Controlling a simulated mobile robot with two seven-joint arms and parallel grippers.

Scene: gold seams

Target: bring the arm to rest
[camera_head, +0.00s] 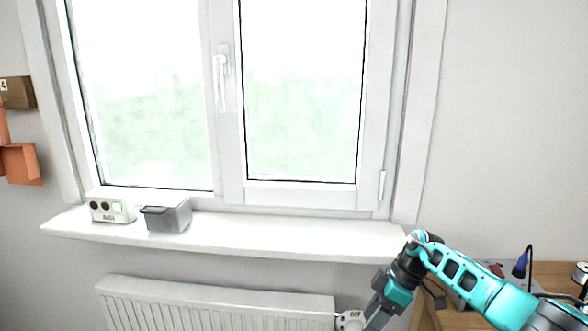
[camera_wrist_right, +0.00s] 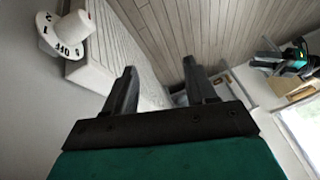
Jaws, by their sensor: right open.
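My right arm (camera_head: 470,280) is teal and black and comes in from the lower right in the head view. My right gripper (camera_head: 376,318) hangs down in front of the wall, below the right end of the windowsill and beside the radiator valve, with its tips at the lower edge of the picture. In the right wrist view the two dark fingers (camera_wrist_right: 160,68) stand apart with nothing between them. My left gripper is not seen in the head view.
A white windowsill (camera_head: 290,234) carries a grey box (camera_head: 168,217) and a white device with round lights (camera_head: 110,210). Below are a radiator (camera_head: 215,303) and its dial valve (camera_head: 350,321), also in the wrist view (camera_wrist_right: 70,30). A wooden desk (camera_head: 455,320) stands right.

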